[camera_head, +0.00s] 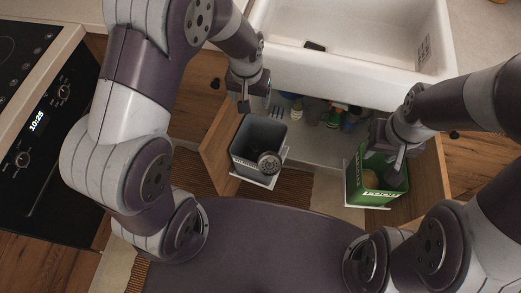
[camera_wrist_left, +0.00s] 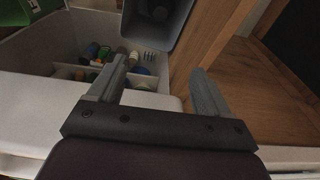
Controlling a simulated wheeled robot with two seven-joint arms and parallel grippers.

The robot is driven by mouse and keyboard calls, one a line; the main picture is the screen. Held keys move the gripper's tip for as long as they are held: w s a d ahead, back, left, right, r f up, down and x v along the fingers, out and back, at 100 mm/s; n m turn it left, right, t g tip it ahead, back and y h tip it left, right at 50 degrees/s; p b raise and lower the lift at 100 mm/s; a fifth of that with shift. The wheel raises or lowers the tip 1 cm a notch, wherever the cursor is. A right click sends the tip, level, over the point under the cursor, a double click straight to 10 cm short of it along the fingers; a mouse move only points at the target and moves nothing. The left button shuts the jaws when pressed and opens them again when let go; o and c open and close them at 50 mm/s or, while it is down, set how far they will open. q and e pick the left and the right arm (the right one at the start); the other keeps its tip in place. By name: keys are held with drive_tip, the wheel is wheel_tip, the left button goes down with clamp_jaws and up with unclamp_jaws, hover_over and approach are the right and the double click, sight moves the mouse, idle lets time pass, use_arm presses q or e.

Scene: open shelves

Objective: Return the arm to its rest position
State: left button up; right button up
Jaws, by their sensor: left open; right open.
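My left gripper (camera_head: 250,100) hangs above the far side of the grey bin (camera_head: 247,139), below the sink's front edge. In the left wrist view its two fingers (camera_wrist_left: 157,85) are apart with nothing between them. The grey bin also shows at the top of that view (camera_wrist_left: 163,38). A round, ridged metallic thing (camera_head: 269,163) is at the bin's near right corner. My right gripper (camera_head: 396,170) is over the opening of the green bin (camera_head: 369,197). Its fingertips are small in view, and the bin's inside is partly hidden.
The white sink (camera_head: 345,70) is behind the bins. Several bottles (camera_head: 335,117) stand in the open cabinet between them. Wooden door panels (camera_head: 219,140) flank the opening. A stove with a clock display (camera_head: 36,121) is at the left, and a brown mat (camera_head: 292,190) lies on the floor.

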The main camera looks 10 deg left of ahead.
use_arm(q)
drive_tip(key=shift+r, duration=0.65)
drive_tip(key=s+a+r+p, duration=0.5)
drive_tip(key=s+r, duration=0.4)
drive_tip(key=s, duration=0.3)
drive_tip(key=shift+a+r, duration=0.35)
drive_tip(key=shift+r, duration=0.05)
drive_tip(key=shift+s, duration=0.1)
